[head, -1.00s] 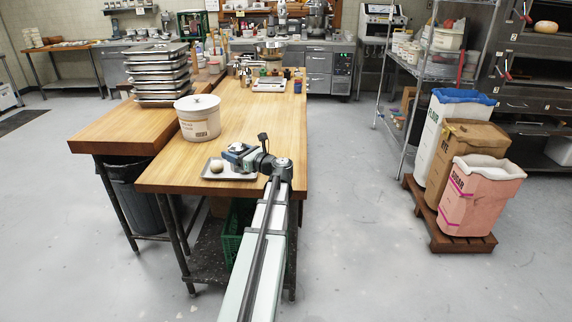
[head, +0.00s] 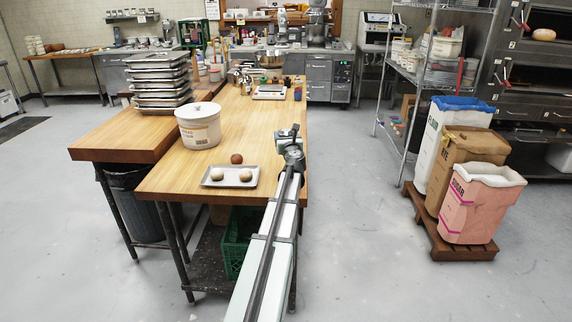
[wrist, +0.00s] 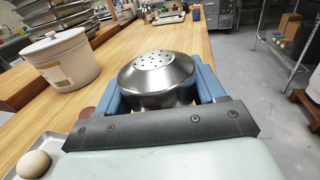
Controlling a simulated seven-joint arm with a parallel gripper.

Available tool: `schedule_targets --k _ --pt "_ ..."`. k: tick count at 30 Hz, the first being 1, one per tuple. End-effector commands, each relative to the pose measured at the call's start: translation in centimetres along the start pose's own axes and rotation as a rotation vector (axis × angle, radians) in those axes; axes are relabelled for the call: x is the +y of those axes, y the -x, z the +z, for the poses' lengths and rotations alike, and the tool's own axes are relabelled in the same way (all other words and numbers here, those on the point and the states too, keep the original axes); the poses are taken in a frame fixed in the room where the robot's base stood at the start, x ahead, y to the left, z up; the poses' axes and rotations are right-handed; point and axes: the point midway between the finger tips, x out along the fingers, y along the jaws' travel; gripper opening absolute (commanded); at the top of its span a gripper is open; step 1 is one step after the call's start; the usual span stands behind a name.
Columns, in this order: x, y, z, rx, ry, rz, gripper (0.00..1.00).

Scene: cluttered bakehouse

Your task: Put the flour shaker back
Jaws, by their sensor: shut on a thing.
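The flour shaker (wrist: 157,75) is a shiny metal pot with a domed, perforated top, upright in the wrist view. My gripper (wrist: 160,88) is shut on it, with a blue finger on each side. In the head view my gripper (head: 288,134) is over the right part of the wooden worktable (head: 245,118), right of the tray. The shaker is not clearly visible there, hidden behind my gripper and wrist. I cannot tell its height above the table.
A white tub (head: 199,128) stands left. The middle of the table is clear.

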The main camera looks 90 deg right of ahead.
Motion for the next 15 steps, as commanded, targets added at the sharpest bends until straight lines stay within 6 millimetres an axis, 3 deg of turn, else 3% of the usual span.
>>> schedule_targets --k 6,15 --pt "0.0 0.0 -3.3 0.001 -0.002 0.001 0.3" --pt "0.1 0.0 -5.5 0.001 -0.002 0.002 0.3"
